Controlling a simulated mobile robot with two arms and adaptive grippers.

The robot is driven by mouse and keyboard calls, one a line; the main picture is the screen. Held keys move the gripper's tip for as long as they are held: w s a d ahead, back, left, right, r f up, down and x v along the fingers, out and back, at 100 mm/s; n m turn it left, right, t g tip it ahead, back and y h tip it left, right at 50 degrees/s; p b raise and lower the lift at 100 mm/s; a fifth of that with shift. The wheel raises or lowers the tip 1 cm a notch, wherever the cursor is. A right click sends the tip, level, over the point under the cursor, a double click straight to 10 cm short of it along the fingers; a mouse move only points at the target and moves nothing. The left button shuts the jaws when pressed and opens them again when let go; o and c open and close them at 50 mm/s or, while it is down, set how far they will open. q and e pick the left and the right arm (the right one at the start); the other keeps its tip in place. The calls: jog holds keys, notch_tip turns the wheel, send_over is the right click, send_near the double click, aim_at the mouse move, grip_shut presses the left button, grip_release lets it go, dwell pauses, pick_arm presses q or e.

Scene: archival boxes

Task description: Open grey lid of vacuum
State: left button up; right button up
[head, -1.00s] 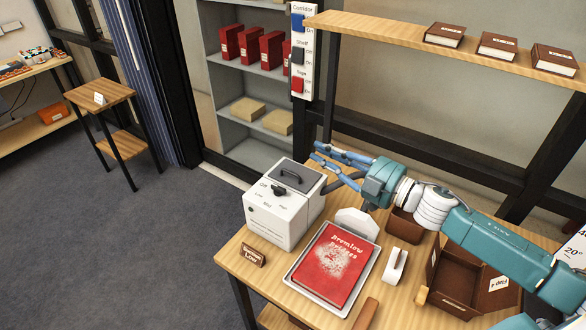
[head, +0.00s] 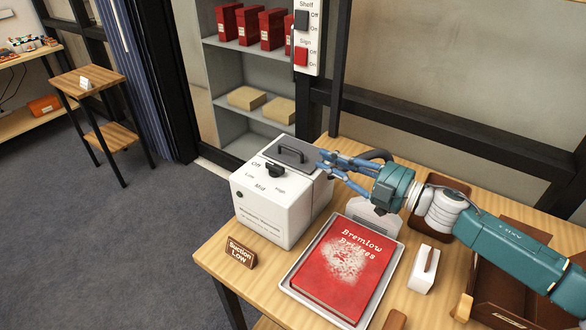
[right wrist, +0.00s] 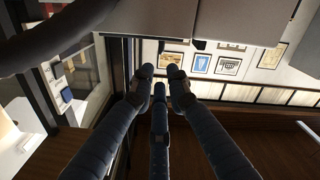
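The vacuum (head: 268,220) is a white box at the table's back left, with a dark dial (head: 275,170) marked Off, Low, Mid and High. Its grey lid (head: 301,163) lies flat and closed on top, with a dark raised handle (head: 291,151). My right gripper (head: 326,163) is just right of the lid, its blue fingers spread and pointing left at it. They hold nothing visible; contact with the lid's edge cannot be told. In the right wrist view the fingers (right wrist: 160,82) are empty, below a pale grey surface. My left gripper is not in view.
A red dusty book (head: 345,262) lies in a pale tray (head: 292,273) in front. A "Suction Low" sign (head: 241,253) stands at the table's left edge. A white-based brush (head: 424,270) and brown boxes (head: 482,287) are to the right. A dark hose (head: 376,155) curves behind my gripper.

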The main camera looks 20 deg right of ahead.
aim_at(297, 151)
jog(key=x, duration=0.3)
jog(key=p+x, duration=0.1)
jog(key=x, duration=0.2)
jog(key=f+p+x, duration=0.1)
jog(key=x, duration=0.2)
jog(key=shift+w+a, duration=0.15)
jog(key=shift+a, duration=0.05)
jog(key=shift+w+a+f, duration=0.15)
jog(key=shift+w+a, duration=0.3)
jog(key=shift+w, duration=0.1)
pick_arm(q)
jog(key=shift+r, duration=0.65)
pick_arm(e)
jog(key=shift+c, duration=0.5)
grip_shut()
